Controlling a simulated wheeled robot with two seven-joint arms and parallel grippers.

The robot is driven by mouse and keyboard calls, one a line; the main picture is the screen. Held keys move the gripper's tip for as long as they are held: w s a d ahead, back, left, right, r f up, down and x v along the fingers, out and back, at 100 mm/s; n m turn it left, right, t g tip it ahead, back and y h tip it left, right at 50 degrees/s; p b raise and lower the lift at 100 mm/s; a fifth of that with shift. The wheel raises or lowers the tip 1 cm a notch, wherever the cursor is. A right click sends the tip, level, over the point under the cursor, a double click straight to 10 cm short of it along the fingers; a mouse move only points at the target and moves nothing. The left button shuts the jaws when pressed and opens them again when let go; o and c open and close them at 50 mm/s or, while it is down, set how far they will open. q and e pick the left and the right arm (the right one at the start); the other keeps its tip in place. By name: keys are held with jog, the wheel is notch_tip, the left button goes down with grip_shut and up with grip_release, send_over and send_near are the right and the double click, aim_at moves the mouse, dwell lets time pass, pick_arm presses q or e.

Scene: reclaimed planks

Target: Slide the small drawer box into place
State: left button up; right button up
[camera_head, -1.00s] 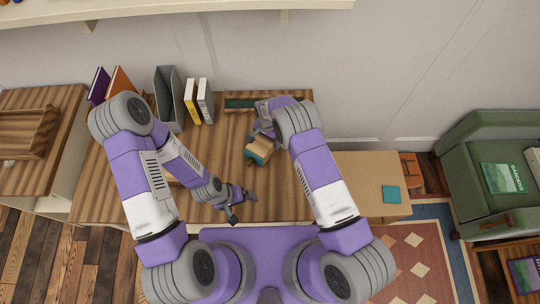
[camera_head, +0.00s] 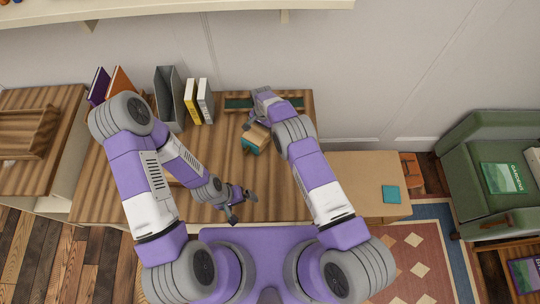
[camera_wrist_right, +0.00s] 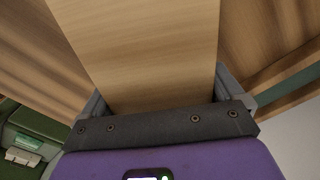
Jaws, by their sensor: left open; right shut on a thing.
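The small drawer box (camera_head: 257,139), light wood with a teal side, is at the back middle of the desk in the head view. My right gripper (camera_head: 252,122) is shut on it from the far side. In the right wrist view its pale wood face (camera_wrist_right: 145,50) fills the space between the fingers (camera_wrist_right: 160,105). Whether the box touches the desk I cannot tell. My left gripper (camera_head: 243,207) is open and empty near the desk's front edge, apart from the box.
A long green-lined wooden piece (camera_head: 238,103) lies along the desk's back edge, partly hidden by my right arm. A grey file holder (camera_head: 170,100) and upright books (camera_head: 204,100) stand to its left. The striped desk top (camera_head: 285,205) is clear at front right.

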jog(key=o, duration=0.9)
pick_arm(q)
jog(key=shift+r, duration=0.1)
pick_arm(e)
jog(key=shift+r, duration=0.1)
notch_tip(320, 180, up, 7)
jog(key=p, duration=0.3)
pick_arm(q)
notch_tip(320, 180, up, 3)
jog(key=shift+f, duration=0.1)
jog(key=shift+f+b, duration=0.3)
jog(key=shift+b, duration=0.05)
pick_arm(e)
notch_tip(320, 180, up, 7)
jog(key=shift+r, duration=0.15)
